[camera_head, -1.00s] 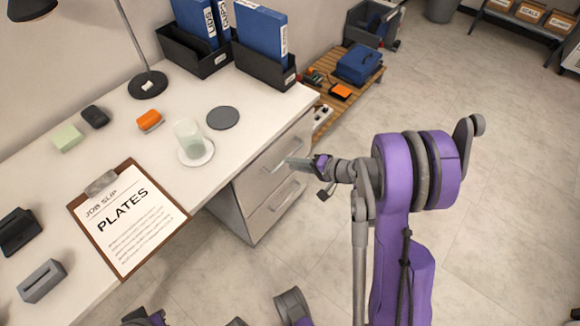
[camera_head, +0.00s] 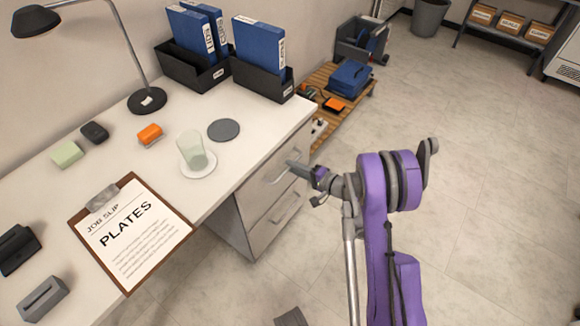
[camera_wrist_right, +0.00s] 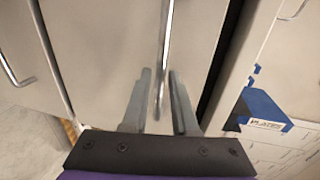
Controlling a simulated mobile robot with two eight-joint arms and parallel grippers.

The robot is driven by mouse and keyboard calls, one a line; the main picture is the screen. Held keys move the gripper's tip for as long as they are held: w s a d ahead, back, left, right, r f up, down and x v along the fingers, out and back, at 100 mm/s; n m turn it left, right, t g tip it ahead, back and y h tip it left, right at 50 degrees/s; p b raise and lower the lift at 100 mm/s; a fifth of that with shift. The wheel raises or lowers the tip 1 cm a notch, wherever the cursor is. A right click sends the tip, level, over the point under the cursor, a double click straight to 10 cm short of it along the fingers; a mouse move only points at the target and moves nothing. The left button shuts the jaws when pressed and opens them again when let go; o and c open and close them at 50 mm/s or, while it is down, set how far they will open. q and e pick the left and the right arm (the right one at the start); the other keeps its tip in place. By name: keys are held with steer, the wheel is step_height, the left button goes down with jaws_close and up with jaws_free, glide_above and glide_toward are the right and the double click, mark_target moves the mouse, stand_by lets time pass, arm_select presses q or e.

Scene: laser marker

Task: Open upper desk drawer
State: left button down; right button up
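The upper desk drawer (camera_head: 262,182) is the top grey front under the right end of the white desk. It looks shut. Its metal bar handle (camera_wrist_right: 164,45) runs down between the fingers of my right gripper (camera_wrist_right: 160,103) in the right wrist view. The fingers stand apart on both sides of the bar, with a gap showing. In the head view my right gripper (camera_head: 300,170) is at the upper drawer's handle, partly hiding it. My left gripper is not in view.
The lower drawer (camera_head: 272,222) is below, with its own bar handle. A white desk (camera_head: 215,170) carries a clipboard (camera_head: 130,232), a glass cup (camera_head: 192,150), a lamp and binders. A wooden pallet (camera_head: 322,75) with a blue box stands behind the desk's end. The floor at right is clear.

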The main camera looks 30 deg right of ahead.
steer(key=shift+x, duration=0.8)
jaws_close()
stand_by(0.9)
